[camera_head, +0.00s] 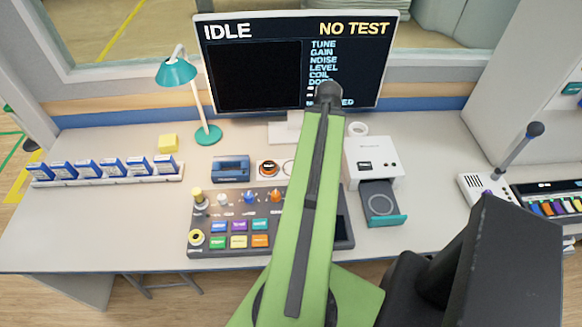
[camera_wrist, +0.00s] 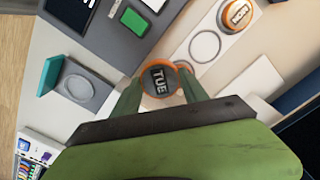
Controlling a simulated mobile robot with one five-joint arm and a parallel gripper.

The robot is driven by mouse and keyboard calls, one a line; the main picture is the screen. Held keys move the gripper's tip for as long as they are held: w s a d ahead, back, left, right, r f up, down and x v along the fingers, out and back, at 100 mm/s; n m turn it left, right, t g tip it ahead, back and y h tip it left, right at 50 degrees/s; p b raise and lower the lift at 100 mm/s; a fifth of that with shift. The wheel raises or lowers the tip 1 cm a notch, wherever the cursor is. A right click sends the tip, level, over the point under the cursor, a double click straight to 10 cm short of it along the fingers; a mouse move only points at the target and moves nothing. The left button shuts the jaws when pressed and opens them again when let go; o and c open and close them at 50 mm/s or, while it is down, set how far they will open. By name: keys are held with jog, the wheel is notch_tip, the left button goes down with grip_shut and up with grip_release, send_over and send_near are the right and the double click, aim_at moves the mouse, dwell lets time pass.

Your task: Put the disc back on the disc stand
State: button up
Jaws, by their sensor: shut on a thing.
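My gripper (camera_wrist: 160,88) is shut on a round disc (camera_wrist: 158,78) with a dark face, the letters TUE and an orange rim. The disc is between the fingertips in the wrist view, apparently above the desk. The white disc stand (camera_wrist: 186,52) lies beside it. An empty ring (camera_wrist: 205,46) shows on the stand, with another orange disc (camera_wrist: 238,14) farther along. In the head view the stand is behind the console, left of my green arm, with an orange disc (camera_head: 268,168) on it. My arm hides the gripper and held disc there.
A white device (camera_head: 373,160) has its dark tray (camera_head: 381,204) open, with an empty ring visible. The console (camera_head: 230,236) with knobs and buttons stands in front of the stand. A teal lamp (camera_head: 208,135) and the monitor (camera_head: 250,75) reading IDLE and NO TEST stand behind.

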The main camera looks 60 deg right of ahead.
jog(key=n, duration=0.2)
jog(key=f+n, duration=0.1)
jog(key=n, duration=0.1)
jog(key=shift+s+n+b, duration=0.15)
jog(key=shift+n+b, duration=0.15)
jog(key=shift+b, duration=0.05)
jog(key=n, duration=0.3)
jog(key=shift+d+f, duration=0.1)
jog(key=shift+d, duration=0.05)
jog(key=w+f+b, duration=0.2)
jog(key=w, duration=0.1)
jog(key=w+f+b, duration=0.2)
jog(key=w+b, duration=0.1)
jog(key=w, duration=0.1)
jog(key=w+f+b, duration=0.2)
jog(key=w+f, duration=0.1)
jog(key=w, duration=0.1)
jog(key=shift+w+d, duration=0.15)
jog(key=shift+w, duration=0.3)
notch_tip(320, 180, down, 4)
jog(key=b, duration=0.4)
jog(key=shift+f+b, duration=0.15)
jog(key=shift+b, duration=0.15)
jog(key=shift+r, duration=0.2)
jog(key=shift+f, duration=0.15)
jog(key=o, duration=1.4)
